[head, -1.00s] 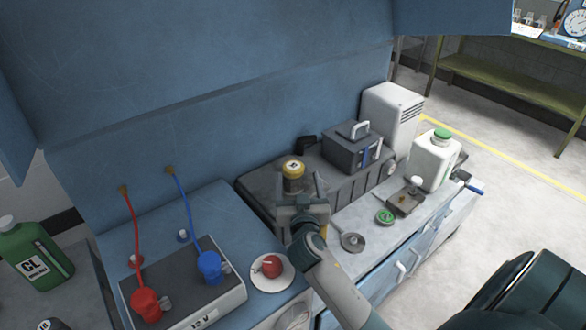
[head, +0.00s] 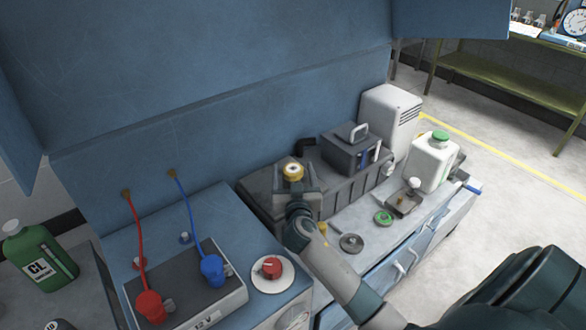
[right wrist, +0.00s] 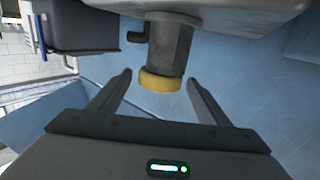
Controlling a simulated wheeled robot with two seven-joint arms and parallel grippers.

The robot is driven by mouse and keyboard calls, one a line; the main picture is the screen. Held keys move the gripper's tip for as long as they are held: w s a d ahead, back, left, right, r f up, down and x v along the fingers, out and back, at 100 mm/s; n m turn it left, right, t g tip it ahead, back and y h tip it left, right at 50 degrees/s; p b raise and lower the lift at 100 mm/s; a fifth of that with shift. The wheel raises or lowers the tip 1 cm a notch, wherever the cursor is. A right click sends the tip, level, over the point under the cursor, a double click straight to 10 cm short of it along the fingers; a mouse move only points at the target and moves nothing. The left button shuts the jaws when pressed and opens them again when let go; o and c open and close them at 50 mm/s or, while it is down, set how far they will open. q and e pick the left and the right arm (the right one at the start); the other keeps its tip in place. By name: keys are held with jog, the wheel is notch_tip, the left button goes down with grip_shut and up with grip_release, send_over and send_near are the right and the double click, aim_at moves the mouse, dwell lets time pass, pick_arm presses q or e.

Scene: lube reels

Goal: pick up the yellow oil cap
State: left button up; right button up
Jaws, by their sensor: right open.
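The yellow oil cap (head: 293,172) sits on top of a dark filler neck that rises from the grey engine-like block. In the right wrist view the yellow cap (right wrist: 160,81) shows as a yellow band at the end of the dark neck (right wrist: 171,47). My right gripper (head: 294,183) is at the cap. In the right wrist view my right gripper (right wrist: 158,85) is open, with one finger on each side of the cap and a gap to both. The cap is not gripped. My left gripper is not in view.
A dark box with a handle (head: 352,150) and a white jug with a green cap (head: 433,160) stand to the right. A battery unit with red and blue clamps (head: 211,268) and a red knob (head: 271,267) are at the left front. A blue wall stands close behind.

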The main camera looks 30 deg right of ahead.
aim_at(294, 168)
jog(key=shift+w+d, duration=0.35)
jog(key=shift+w, duration=0.25)
jog(key=shift+c, duration=0.7)
jog(key=c, duration=1)
jog(key=shift+r, duration=0.4)
notch_tip(294, 168, up, 4)
jog(key=shift+d+f+b, duration=0.1)
jog(key=shift+f+b, duration=0.15)
jog(key=shift+b, duration=0.25)
jog(key=s+d+r, duration=0.1)
jog(key=d+r, duration=0.1)
jog(key=d, duration=0.1)
jog(key=s+d+r+b, duration=0.1)
jog(key=d+r, duration=0.1)
jog(key=d, duration=0.2)
jog(key=s+d+r+b, duration=0.1)
jog(key=d+r, duration=0.1)
jog(key=d, duration=0.2)
jog(key=shift+r, duration=0.35)
